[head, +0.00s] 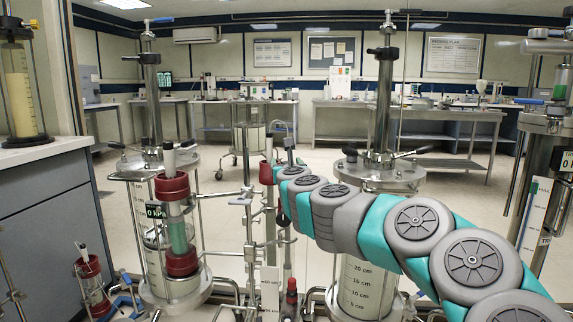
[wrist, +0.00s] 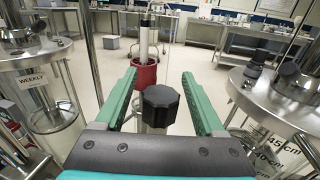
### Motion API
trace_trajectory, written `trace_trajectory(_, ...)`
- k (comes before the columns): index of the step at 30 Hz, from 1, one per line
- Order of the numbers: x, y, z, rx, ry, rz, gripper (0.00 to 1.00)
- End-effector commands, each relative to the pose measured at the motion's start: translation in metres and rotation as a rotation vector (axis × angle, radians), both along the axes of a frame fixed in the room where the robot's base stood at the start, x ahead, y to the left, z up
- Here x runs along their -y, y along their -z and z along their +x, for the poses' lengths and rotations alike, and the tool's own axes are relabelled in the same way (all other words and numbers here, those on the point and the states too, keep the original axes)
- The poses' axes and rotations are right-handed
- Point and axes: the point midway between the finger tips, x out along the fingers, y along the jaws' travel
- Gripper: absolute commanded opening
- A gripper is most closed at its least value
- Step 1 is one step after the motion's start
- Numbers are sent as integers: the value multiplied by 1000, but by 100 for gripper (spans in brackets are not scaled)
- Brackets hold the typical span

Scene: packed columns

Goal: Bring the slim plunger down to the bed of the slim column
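In the wrist view, my gripper (wrist: 160,73) is open, with a green finger on each side of a black knob (wrist: 160,103). Gaps show between the knob and the fingers. Beyond the knob stands a red collar (wrist: 146,76) with a pale plunger rod (wrist: 148,40) upright in it, apart from the fingertips. In the head view, a red collar (head: 266,173) and rod (head: 268,146) stand just left of my arm's end; they look like the slim column's top. My fingers are not clear there. The column's bed is not clearly visible.
A wider red-collared column (head: 172,188) with a pressure display stands to the left. A large steel-lidded column (head: 366,285) stands under my arm. Thin steel rods and piping crowd around the slim column. Benches (head: 410,120) and open floor lie behind.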

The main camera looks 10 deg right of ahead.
Motion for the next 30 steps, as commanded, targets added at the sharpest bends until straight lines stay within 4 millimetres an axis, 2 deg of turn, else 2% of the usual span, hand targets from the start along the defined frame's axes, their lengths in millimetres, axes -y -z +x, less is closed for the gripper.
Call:
trace_trajectory(11,1,0,-7,1,1,3,72)
trace_trajectory(24,-7,1,-60,0,-4,2,72)
trace_trajectory(30,-6,0,-75,1,2,2,72)
